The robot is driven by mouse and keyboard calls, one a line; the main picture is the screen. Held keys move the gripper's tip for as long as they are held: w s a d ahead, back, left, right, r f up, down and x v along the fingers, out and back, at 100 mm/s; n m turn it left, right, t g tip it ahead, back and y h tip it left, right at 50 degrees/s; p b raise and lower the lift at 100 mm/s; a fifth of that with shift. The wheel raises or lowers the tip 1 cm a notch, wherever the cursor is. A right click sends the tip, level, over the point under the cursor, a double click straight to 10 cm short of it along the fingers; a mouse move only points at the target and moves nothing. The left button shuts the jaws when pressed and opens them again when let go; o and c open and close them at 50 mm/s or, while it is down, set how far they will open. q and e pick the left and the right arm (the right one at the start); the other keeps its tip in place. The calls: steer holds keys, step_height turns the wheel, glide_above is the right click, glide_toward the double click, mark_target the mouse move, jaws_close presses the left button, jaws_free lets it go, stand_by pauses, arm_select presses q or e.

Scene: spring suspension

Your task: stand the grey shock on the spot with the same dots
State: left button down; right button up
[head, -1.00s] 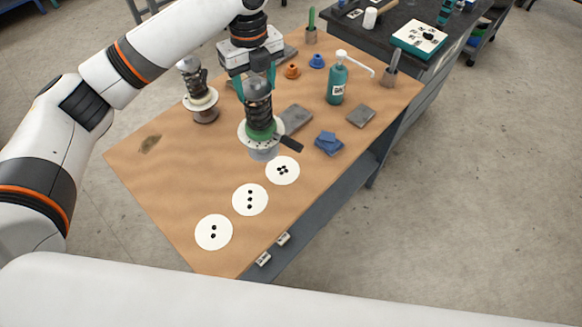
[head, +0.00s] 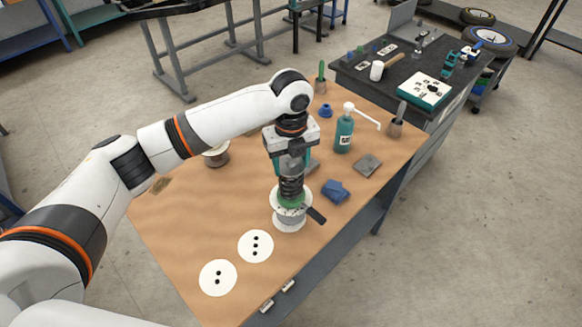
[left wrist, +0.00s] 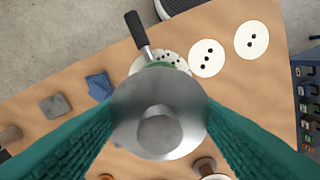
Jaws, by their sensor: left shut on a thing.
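My left gripper (head: 290,165) is shut on the upper part of a shock (head: 291,188) with a dark coil spring and a green ring. The shock is upright; its pale lower plate bears a black lever (head: 316,215). In the left wrist view its round grey top (left wrist: 158,118) fills the space between my teal fingers. The two-dot spot (head: 217,278) and three-dot spot (head: 256,246) are bare. My right gripper is out of view.
Another shock's pale base (head: 215,158) shows behind my left arm. A blue cloth (head: 335,191), a grey block (head: 367,166) and a teal pump bottle (head: 344,132) stand right of the held shock. The table's front edge is close to the spots.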

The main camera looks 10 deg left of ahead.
arm_select(q)
step_height(320, 180, down, 2)
steer(key=shift+p, duration=0.3)
steer(key=shift+f, duration=0.45)
steer(key=shift+c, duration=2.3)
jaws_free()
step_height(320, 180, up, 12)
steer(key=b, duration=0.3)
steer(key=shift+s, duration=0.1)
